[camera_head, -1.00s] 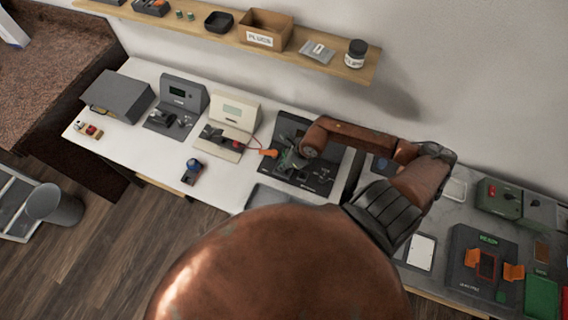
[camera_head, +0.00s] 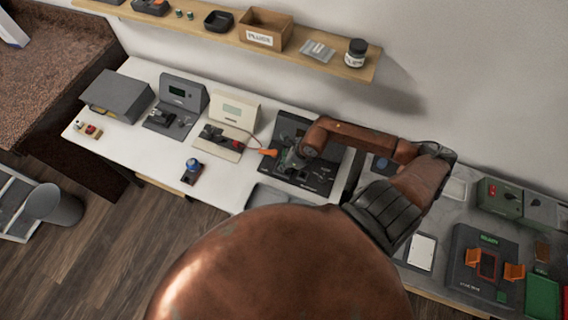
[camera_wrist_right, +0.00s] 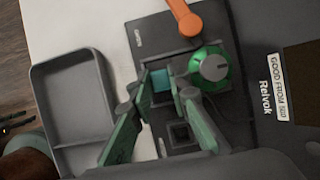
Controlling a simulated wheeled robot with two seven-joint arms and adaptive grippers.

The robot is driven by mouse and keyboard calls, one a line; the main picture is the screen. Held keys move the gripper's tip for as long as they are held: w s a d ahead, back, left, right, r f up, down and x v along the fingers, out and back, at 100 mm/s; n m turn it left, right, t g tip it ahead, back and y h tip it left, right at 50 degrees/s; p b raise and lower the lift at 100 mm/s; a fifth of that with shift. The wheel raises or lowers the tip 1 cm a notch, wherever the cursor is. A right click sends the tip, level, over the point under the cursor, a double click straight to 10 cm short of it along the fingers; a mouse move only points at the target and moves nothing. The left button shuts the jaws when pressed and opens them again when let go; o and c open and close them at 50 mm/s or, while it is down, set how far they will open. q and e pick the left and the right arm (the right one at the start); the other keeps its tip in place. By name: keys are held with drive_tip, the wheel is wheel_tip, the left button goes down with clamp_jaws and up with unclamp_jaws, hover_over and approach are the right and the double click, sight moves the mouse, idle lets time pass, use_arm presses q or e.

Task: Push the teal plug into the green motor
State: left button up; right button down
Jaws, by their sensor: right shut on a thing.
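In the right wrist view, the green motor (camera_wrist_right: 209,66), round with a grey cap, sits on a dark fixture (camera_wrist_right: 150,40). The teal plug (camera_wrist_right: 161,84) is beside it on the left, between the fingertips of my right gripper (camera_wrist_right: 162,92). The gripper's green fingers are shut on the plug. I cannot tell whether the plug touches the motor. In the head view my right gripper (camera_head: 290,160) is over the dark fixture, and the plug and motor are too small or hidden to make out.
An orange lever (camera_wrist_right: 184,18) stands close to the motor. A grey two-part tray (camera_wrist_right: 75,92) lies to the left of the fixture. A cream device (camera_head: 232,115) and a blue-knobbed part (camera_head: 193,165) stand further left on the white table (camera_head: 160,150).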

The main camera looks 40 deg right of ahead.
drive_tip(key=shift+f+b, duration=0.3)
drive_tip(key=shift+f, duration=0.1)
idle(0.4)
drive_tip(key=c, duration=1.7)
unclamp_jaws()
drive_tip(key=shift+c, duration=0.2)
drive_tip(key=shift+o, duration=0.4)
drive_tip(key=shift+o, duration=1.1)
drive_tip(key=shift+r, duration=0.2)
drive_tip(key=shift+r+p, duration=0.5)
drive_tip(key=shift+r, duration=0.35)
